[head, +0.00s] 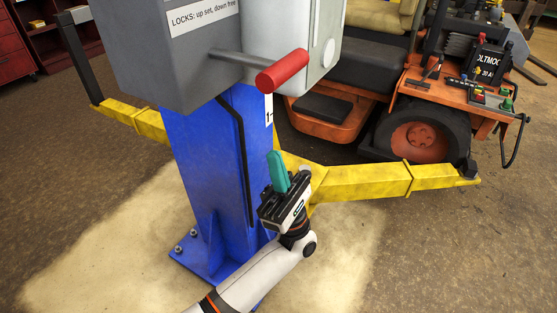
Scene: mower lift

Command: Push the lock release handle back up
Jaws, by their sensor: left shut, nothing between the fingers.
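The lock release handle is a grey bar with a red cylindrical grip (282,71). It sticks out to the right from a grey box (160,60) and slopes slightly down in the picture. A label (203,14) on the box reads "LOCKS: up set, down free". My left gripper (274,156) has teal fingers, shut together with nothing between them, pointing up. It shows below the red grip, apart from it in the picture, in front of the blue post. The depth gap to the handle is hard to judge. My right gripper is not in view.
The blue lift post (205,160) stands on a bolted base plate. A yellow lift arm (360,183) reaches right, behind my gripper. An orange mower (420,110) stands behind at the right. A red cabinet (12,50) is far left. The floor at lower right is clear.

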